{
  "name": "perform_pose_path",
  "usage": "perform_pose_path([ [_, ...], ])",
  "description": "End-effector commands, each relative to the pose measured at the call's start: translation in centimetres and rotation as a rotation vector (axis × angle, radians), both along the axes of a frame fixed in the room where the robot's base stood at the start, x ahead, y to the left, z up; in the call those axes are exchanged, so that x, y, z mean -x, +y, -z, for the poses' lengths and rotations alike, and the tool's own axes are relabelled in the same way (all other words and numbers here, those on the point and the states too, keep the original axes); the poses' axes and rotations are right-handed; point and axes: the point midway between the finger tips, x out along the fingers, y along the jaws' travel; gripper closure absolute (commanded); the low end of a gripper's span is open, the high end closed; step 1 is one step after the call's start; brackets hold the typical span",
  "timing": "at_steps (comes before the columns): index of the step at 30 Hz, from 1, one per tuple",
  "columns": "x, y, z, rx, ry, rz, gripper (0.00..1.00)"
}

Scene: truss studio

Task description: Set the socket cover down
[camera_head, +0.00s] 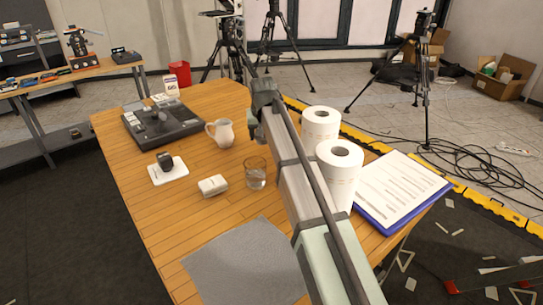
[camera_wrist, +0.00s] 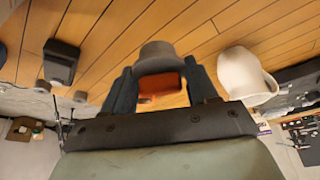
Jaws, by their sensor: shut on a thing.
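My gripper (camera_head: 263,98) is over the far part of the wooden table, seen from behind in the head view, with its fingertips hidden there. In the wrist view its two dark fingers (camera_wrist: 160,88) are shut on a small grey and orange-red piece (camera_wrist: 160,84), apparently the socket cover. Its rounded grey part extends beyond the fingers, over the wooden boards. I cannot tell whether it touches the table. The head view does not show the held piece clearly.
A white pitcher (camera_head: 220,132) stands left of my gripper and also shows in the wrist view (camera_wrist: 242,76). A glass (camera_head: 255,172), a white block (camera_head: 213,185) and two paper rolls (camera_head: 340,165) stand nearer. A dark object (camera_wrist: 61,62) shows in the wrist view.

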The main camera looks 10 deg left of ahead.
Motion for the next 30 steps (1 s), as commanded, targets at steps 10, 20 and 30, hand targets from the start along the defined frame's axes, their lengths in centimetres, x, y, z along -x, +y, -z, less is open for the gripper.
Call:
perform_pose_path([
  [10, -1.2, -4.0, 1.3, -0.003, -0.016, 0.226, 0.76],
  [20, -1.1, -4.2, 4.3, -0.002, -0.016, 0.238, 0.76],
  [30, -1.2, -4.2, 6.3, -0.003, -0.018, 0.237, 0.76],
])
